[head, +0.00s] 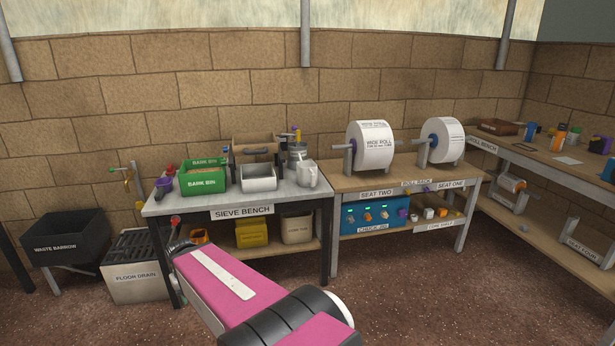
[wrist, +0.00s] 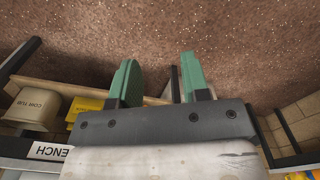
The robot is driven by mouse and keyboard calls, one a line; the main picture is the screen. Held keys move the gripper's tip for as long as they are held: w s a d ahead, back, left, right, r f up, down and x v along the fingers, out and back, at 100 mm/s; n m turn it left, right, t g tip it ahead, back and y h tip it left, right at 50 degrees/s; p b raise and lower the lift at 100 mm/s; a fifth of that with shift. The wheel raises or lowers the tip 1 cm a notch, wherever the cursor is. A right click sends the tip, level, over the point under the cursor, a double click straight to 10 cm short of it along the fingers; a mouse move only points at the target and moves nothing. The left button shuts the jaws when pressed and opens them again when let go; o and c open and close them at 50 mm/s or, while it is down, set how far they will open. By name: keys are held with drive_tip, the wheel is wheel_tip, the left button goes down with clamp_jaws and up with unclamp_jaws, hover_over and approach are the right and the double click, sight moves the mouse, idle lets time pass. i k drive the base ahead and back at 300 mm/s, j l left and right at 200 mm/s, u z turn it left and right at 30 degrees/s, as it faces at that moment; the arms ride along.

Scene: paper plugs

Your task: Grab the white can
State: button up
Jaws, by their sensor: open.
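A pale grey-white can or jug with a side handle (head: 307,176) stands upright at the right end of the sieve bench in the head view; it is the closest match to the white can. It is not seen in the wrist view. My gripper (wrist: 159,72) shows two green fingers spread apart in the wrist view, with nothing between them but floor and a bench leg behind. In the head view my pink arm reaches toward the bench's front left, and the gripper fingers cannot be made out there. The can stands apart from my arm.
The sieve bench (head: 168,208) also holds a green bark bin (head: 203,182), a metal tray (head: 258,178) and a grey metal vessel behind the can. Right stands a roll bench; the floor (head: 430,290) is clear.

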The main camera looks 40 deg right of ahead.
sight(306, 171)
drive_tip(key=z, duration=1.4)
drive_tip(key=l, duration=0.15)
